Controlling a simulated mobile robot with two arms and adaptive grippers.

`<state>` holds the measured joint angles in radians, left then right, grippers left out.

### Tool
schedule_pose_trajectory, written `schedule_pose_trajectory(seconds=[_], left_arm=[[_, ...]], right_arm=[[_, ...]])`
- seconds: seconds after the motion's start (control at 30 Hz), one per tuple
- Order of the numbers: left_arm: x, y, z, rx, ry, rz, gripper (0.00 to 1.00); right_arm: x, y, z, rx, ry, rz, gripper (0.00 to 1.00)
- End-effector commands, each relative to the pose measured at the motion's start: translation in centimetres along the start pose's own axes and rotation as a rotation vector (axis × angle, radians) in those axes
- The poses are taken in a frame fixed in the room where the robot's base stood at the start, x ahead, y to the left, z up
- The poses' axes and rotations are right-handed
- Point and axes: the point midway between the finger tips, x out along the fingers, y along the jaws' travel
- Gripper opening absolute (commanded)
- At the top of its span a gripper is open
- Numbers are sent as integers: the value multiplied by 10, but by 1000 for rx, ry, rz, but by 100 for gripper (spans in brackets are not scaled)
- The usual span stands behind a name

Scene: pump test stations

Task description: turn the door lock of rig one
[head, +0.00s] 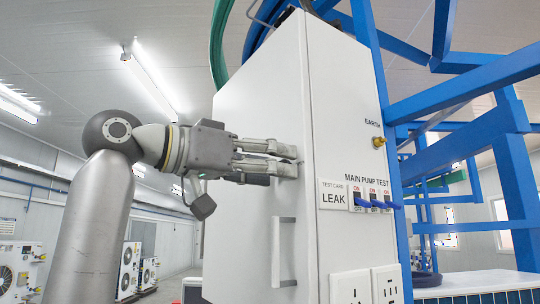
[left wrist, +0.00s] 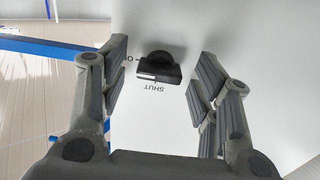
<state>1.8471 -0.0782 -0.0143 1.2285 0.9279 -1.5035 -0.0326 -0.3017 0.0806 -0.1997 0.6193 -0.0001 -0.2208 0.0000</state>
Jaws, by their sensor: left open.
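The door lock (left wrist: 157,68) is a dark knob with a flat grip bar, on the white cabinet door. In the left wrist view it sits between the fingers, apart from both. The word SHUT is printed upside down below it, and a partly covered marking beginning with O stands to its left. My left gripper (head: 291,160) is open at the door (head: 250,110), with its fingertips close to the door's right edge. It also shows in the left wrist view (left wrist: 160,75). In the head view the fingers hide most or all of the lock. My right gripper is not in view.
A door handle (head: 284,250) stands out below the gripper. The cabinet's right side carries a LEAK label (head: 334,195), blue-levered switches (head: 373,204), sockets (head: 351,288) and a brass earth stud (head: 379,142). Blue frame beams (head: 465,88) stand to the right.

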Motion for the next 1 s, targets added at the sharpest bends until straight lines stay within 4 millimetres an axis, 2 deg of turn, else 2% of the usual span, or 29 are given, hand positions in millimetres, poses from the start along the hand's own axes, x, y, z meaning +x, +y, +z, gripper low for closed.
schedule_pose_trajectory(seconds=[0.3, 0.67, 1.0], left_arm=[[3, 0, 0, 0, 1, -1, 57], [2, 0, 0, 0, 1, -1, 12], [2, 0, 0, -55, 2, -2, 12]], right_arm=[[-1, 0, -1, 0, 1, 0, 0], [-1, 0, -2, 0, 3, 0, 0], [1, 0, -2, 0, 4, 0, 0]])
